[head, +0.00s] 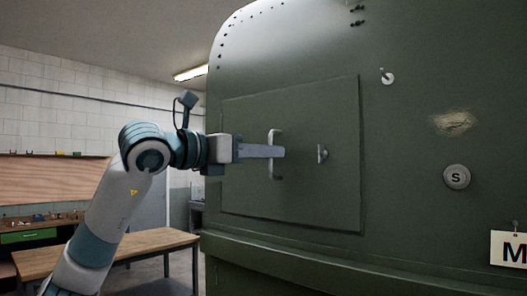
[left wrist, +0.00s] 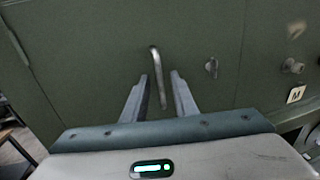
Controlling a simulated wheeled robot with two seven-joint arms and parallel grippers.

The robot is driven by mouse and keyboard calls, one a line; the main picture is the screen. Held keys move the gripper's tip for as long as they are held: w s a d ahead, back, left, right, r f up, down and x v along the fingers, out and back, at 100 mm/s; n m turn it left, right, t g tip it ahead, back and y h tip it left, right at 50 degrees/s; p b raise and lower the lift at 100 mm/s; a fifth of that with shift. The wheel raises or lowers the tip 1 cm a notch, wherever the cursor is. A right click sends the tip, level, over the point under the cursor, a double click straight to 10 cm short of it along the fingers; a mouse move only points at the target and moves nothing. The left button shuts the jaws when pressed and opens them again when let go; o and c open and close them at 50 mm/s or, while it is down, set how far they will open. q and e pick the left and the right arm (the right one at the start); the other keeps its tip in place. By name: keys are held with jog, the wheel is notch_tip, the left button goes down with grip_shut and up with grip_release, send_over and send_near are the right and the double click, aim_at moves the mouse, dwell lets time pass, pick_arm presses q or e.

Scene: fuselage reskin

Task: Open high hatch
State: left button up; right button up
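The high hatch (head: 310,195) is a square green panel in the fuselage side, and it looks shut in the head view. Its pale bar handle (head: 273,170) stands upright near the hatch's middle. A small latch (head: 322,153) sits right of the handle. My left gripper (head: 283,152) is at the handle in the head view. In the left wrist view its two fingers (left wrist: 158,88) are apart, with the handle (left wrist: 157,75) showing between and beyond the tips. I cannot tell whether a finger touches the handle. The latch also shows in the left wrist view (left wrist: 211,67). My right gripper is not in view.
The green fuselage (head: 420,180) fills the right side, with a knob (head: 388,77), a round S button (head: 457,177) and an M sign (head: 509,250). A wooden table (head: 150,246) stands at lower left. A workbench (head: 40,232) is behind my left arm.

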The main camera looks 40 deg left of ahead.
pick_arm(q)
grip_shut()
dwell(1.3)
